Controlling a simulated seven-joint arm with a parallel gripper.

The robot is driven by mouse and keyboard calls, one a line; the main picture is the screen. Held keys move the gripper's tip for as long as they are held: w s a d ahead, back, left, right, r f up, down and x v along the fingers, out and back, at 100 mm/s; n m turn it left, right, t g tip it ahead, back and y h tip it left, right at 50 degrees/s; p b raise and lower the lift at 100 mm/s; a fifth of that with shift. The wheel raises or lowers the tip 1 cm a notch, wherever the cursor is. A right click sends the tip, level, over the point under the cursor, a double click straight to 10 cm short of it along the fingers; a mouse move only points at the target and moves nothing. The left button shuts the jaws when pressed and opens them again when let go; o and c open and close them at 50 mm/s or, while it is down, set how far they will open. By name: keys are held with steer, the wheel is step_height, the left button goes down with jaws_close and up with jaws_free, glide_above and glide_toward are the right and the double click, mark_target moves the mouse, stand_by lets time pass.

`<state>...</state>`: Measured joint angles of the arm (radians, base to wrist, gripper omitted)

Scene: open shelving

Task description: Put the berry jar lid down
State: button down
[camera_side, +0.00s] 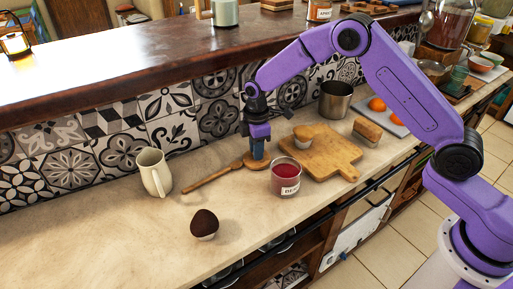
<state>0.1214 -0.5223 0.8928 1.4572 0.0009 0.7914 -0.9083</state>
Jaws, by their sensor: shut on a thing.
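The berry jar (285,182) is a glass jar of dark red contents with a white label. It stands upright near the counter's front edge, and its top looks uncovered. My gripper (258,157) points down just behind and left of the jar, with its fingers shut. A round, brown wooden piece, which looks like the berry jar lid (262,165), is at the fingertips, low over the counter. It overlaps the end of a wooden spoon (208,178) in this view. The fingers hide part of it, and I cannot tell whether it touches the spoon or counter.
A cutting board (325,160) with a muffin (303,133) lies to the right, near a bread piece (367,131) and a metal pot (335,100). The front-left counter is clear.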

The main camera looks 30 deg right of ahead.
steer(key=shift+f, duration=0.1)
steer(key=c, duration=1)
jaws_free()
steer(key=shift+f, duration=0.1)
steer(key=shift+o, duration=0.2)
step_height(320, 180, up, 12)
steer(key=shift+r, duration=0.25)
